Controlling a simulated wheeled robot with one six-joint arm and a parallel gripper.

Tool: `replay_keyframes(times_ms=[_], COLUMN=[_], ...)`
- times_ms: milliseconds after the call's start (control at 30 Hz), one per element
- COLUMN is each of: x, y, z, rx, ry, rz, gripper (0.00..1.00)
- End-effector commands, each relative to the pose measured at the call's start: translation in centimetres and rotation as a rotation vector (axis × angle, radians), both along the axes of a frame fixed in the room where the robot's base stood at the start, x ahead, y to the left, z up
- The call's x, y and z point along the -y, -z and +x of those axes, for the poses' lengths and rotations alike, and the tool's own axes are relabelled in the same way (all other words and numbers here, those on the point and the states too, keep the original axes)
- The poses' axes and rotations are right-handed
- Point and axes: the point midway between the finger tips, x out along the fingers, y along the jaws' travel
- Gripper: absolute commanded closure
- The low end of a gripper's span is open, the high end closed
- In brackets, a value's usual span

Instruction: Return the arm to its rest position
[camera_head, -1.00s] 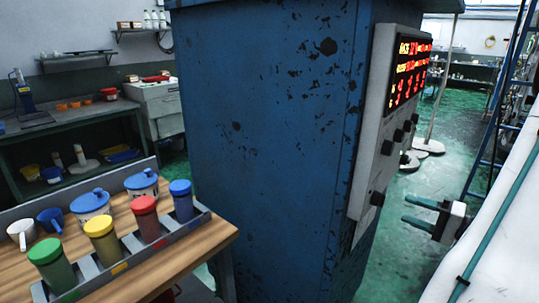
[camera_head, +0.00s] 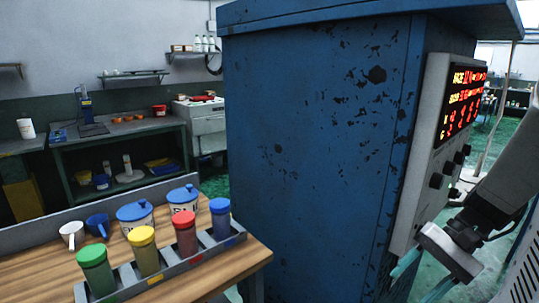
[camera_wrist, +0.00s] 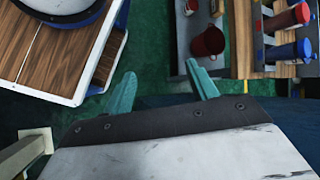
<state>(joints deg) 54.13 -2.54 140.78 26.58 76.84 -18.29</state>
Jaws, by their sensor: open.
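My gripper (camera_head: 422,277) is at the lower right of the head view, in front of the blue cabinet's panel side. Its two teal fingers are apart with nothing between them. Part of my arm rises to the right edge. In the wrist view the open fingers (camera_wrist: 161,72) point over green floor, between a wooden table top (camera_wrist: 62,52) on the left and a shelf or rack with red and blue containers on the right.
A large blue cabinet (camera_head: 310,150) with a lit red display (camera_head: 462,100) stands close by. At left, a wooden table (camera_head: 225,262) holds a grey rack (camera_head: 205,262) with green, yellow, red and blue jars. A red cup (camera_wrist: 208,42) shows in the wrist view.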

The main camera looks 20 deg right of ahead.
Motion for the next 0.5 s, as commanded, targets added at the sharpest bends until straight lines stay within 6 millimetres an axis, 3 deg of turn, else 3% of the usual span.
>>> replay_keyframes(times_ms=[33, 233, 500], x=[-1.5, -5.0, -9.4], y=[-0.8, -3.3, -7.1], z=[-0.1, -1.2, -2.0], rx=[-0.024, -0.048, 0.148], ry=[-0.074, -0.295, -0.595], rz=[-0.081, -0.386, -0.697], gripper=[0.42, 0.42, 0.42])
